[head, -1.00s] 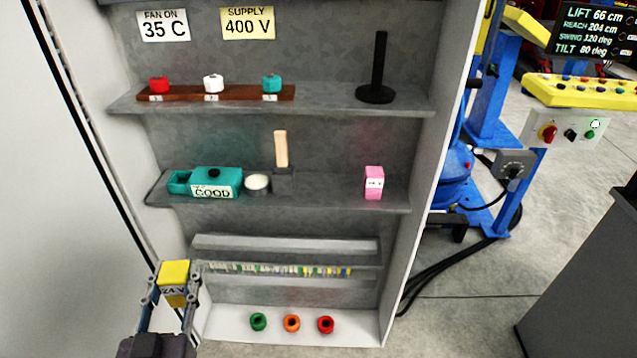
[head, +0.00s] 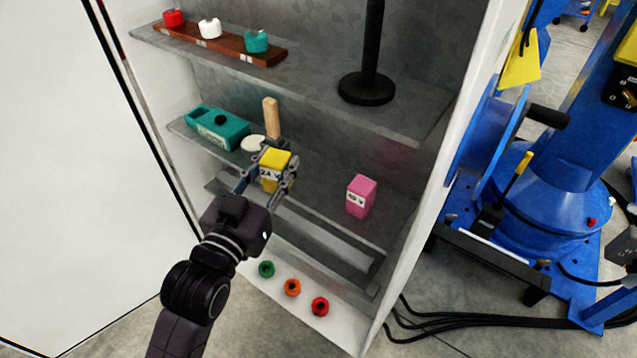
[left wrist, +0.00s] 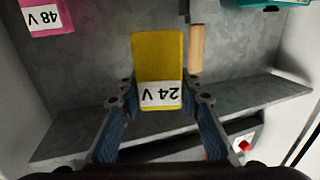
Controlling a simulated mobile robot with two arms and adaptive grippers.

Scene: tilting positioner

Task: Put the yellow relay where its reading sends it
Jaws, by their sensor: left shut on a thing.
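The yellow relay (head: 273,168) is a small yellow block with a white label. My left gripper (head: 268,178) is shut on it and holds it in front of the cabinet's middle shelf. In the left wrist view the relay (left wrist: 158,68) sits between the fingers, its "24 V" label upside down. A pink block (head: 360,195), labelled "48 V" in the left wrist view (left wrist: 45,14), stands on the middle shelf to the right. A teal box (head: 217,127) stands on that shelf to the left. My right gripper is not in view.
A white round dish (head: 253,143) and a wooden handle (head: 271,118) are behind the relay. A black post (head: 366,88) and a rack (head: 222,44) of knobs stand on the shelf above. Green, orange and red rings (head: 292,287) lie at the bottom.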

